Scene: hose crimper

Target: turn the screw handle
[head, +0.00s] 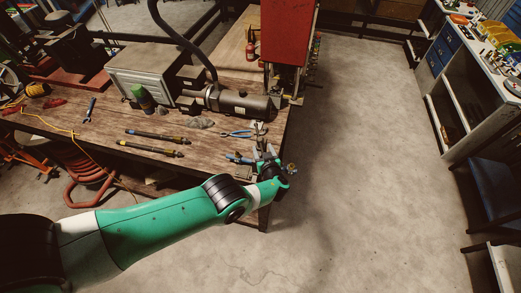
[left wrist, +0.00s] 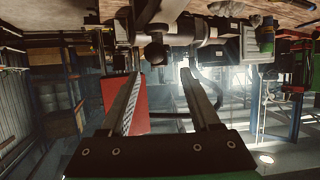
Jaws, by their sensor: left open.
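My left gripper (head: 260,131) is over the front right corner of the wooden workbench (head: 165,120), its fingers pointing toward the crimper. In the left wrist view the two fingers (left wrist: 160,72) stand wide apart with nothing between them. The crimper's red body (head: 285,35) stands at the bench's right end, and its grey cylinder (head: 240,101) lies beside it. The left wrist view is upside down, with a dark round part (left wrist: 157,50) just beyond the fingertips. I cannot tell whether it is the screw handle, and I cannot clearly make out the handle in the head view.
Two dark rods (head: 153,151) lie along the bench's front edge. Blue-handled pliers (head: 236,134) lie near my gripper. A green-capped can (head: 143,97) and a grey box (head: 150,70) stand farther left. The floor (head: 375,180) right of the bench is clear.

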